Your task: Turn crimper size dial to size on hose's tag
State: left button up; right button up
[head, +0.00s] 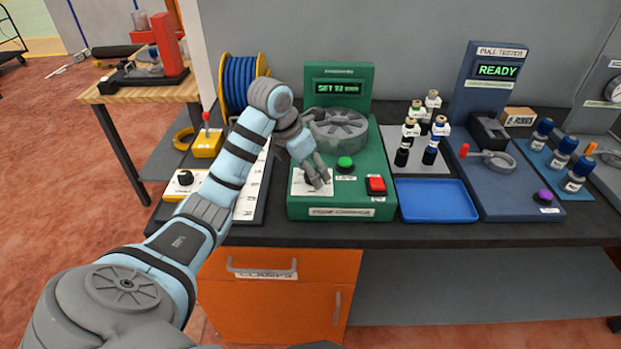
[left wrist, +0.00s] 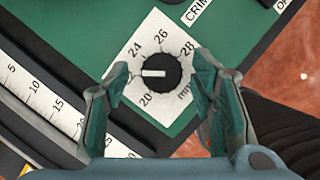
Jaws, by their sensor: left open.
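The green crimper (head: 370,150) stands mid-bench with a round grey head and a lit display beginning "SET"; its number is too small to read surely. My left gripper (head: 318,180) is over its front-left dial plate (head: 300,187). In the left wrist view, the black size dial (left wrist: 160,72) sits between my open fingers (left wrist: 160,88), which appear not to touch it. Its white mark points left, between 20 and 24; my left finger covers the plate there. The marks 20, 24, 26 and 28 show. No hose tag is readable. My right gripper is not in view.
Green (head: 345,163) and red (head: 376,186) buttons lie right of the dial plate. A rack of tagged fittings (head: 440,163), a blue tray (head: 438,201) and a pull tester (head: 485,90) stand further right. A blue hose reel (head: 240,80) and ruler (head: 252,188) are left.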

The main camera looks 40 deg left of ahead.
pick_arm(q)
jog(key=shift+f, duration=0.15)
jog(key=c, duration=1.1)
jog(key=shift+c, duration=0.2)
